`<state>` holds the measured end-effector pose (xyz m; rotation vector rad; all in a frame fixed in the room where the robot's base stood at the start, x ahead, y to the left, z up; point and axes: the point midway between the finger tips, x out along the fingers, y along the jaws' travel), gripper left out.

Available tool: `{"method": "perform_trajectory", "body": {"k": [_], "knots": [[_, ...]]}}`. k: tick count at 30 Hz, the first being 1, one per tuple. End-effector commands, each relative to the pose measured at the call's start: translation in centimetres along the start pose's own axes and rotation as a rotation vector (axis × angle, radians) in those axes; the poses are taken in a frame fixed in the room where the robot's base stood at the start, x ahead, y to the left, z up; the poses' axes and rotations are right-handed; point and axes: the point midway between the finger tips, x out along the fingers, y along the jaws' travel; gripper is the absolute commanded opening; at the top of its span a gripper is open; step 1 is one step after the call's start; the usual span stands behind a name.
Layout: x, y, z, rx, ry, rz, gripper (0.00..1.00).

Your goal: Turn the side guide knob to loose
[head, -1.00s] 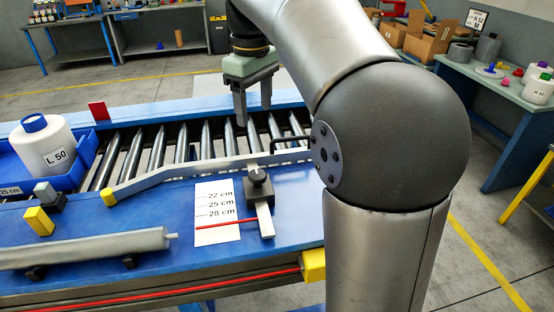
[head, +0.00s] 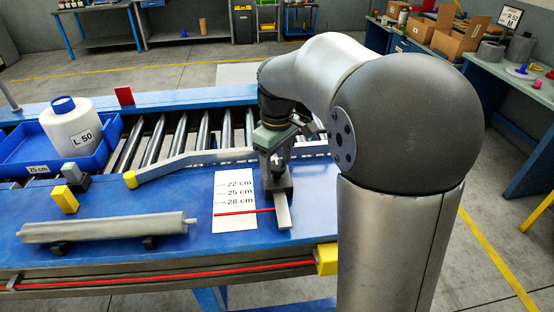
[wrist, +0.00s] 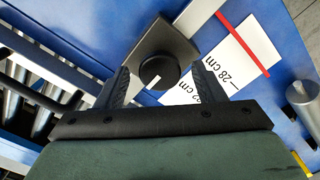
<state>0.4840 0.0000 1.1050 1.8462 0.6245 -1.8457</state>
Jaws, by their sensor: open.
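The side guide knob (wrist: 158,71) is a round black knob with a white mark line, on a dark square block (wrist: 172,45). In the wrist view it lies between the two fingers of my gripper (wrist: 162,82), which are open on either side of it; I cannot tell whether they touch it. In the head view my gripper (head: 277,172) points down over the block and hides the knob. The grey side guide rail (head: 190,160) runs behind the block. A white scale card (head: 235,200) with 22, 25 and 28 cm and a red line lies left of the block.
Conveyor rollers (head: 155,143) lie behind the rail.

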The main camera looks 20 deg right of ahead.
Motion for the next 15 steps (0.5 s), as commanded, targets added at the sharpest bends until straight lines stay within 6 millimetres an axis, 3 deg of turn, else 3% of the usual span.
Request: {"method": "perform_trajectory", "body": {"k": [9, 13, 15], "knots": [[0.24, -0.01, 0.0, 0.0, 0.0, 0.0, 0.6], [0.23, -0.01, 0.0, 0.0, 0.0, 0.0, 0.24], [0.23, -0.01, 0.01, 0.0, 0.0, 0.0, 0.18]]}}
